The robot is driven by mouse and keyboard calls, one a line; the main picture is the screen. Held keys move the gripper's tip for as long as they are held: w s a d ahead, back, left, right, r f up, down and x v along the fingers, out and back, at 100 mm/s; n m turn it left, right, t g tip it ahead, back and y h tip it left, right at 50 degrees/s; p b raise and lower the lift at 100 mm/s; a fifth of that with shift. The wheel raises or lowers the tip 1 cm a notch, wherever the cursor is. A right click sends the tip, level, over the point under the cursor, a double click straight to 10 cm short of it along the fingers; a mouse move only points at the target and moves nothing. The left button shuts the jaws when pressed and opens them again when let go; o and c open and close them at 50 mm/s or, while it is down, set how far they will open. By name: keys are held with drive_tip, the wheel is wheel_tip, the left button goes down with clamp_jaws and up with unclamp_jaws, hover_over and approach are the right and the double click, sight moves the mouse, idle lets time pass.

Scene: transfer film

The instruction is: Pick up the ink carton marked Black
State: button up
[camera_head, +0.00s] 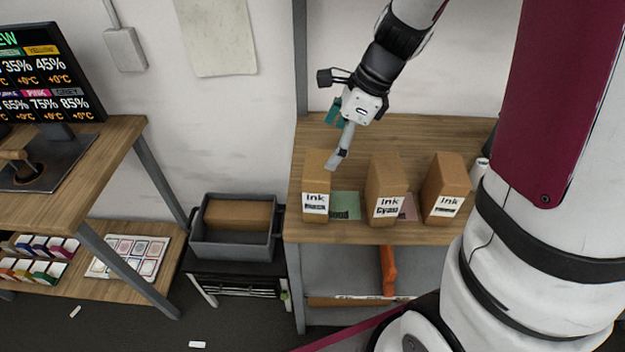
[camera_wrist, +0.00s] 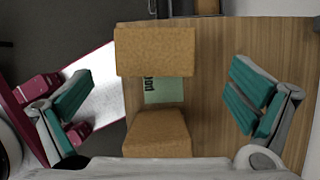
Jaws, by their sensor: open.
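Three brown ink cartons stand upright in a row on the wooden shelf top. The left carton (camera_head: 316,180) has a white label reading "Ink"; its smaller second line looks like Black but is blurred. The middle carton (camera_head: 386,185) reads "Ink Cyan". The right carton (camera_head: 446,185) has a second line too small to read. My gripper (camera_head: 340,155) is just above and behind the left carton. In the wrist view my gripper (camera_wrist: 160,103) is open and empty, its teal pads wide apart, with the left carton (camera_wrist: 155,52) above centre and the middle carton (camera_wrist: 157,133) below.
A green card (camera_head: 345,205) lies between the left and middle cartons, and a pink card (camera_head: 408,207) between the middle and right ones. A grey bin (camera_head: 236,250) holding a brown box stands left of the shelf (camera_head: 300,237). A shelf post rises behind the left carton.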

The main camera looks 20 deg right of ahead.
sight(320, 162)
drive_tip(key=x, duration=0.4)
drive_tip(key=shift+a+f, duration=0.1)
drive_tip(key=shift+f, duration=0.15)
drive_tip(key=shift+s+a+x, duration=0.1)
drive_tip(key=shift+x, duration=1.4)
drive_tip(key=shift+s+a+x, duration=0.1)
drive_tip(key=shift+a+x, duration=0.05)
drive_tip(key=shift+x, duration=1.4)
drive_tip(key=c, duration=1.6)
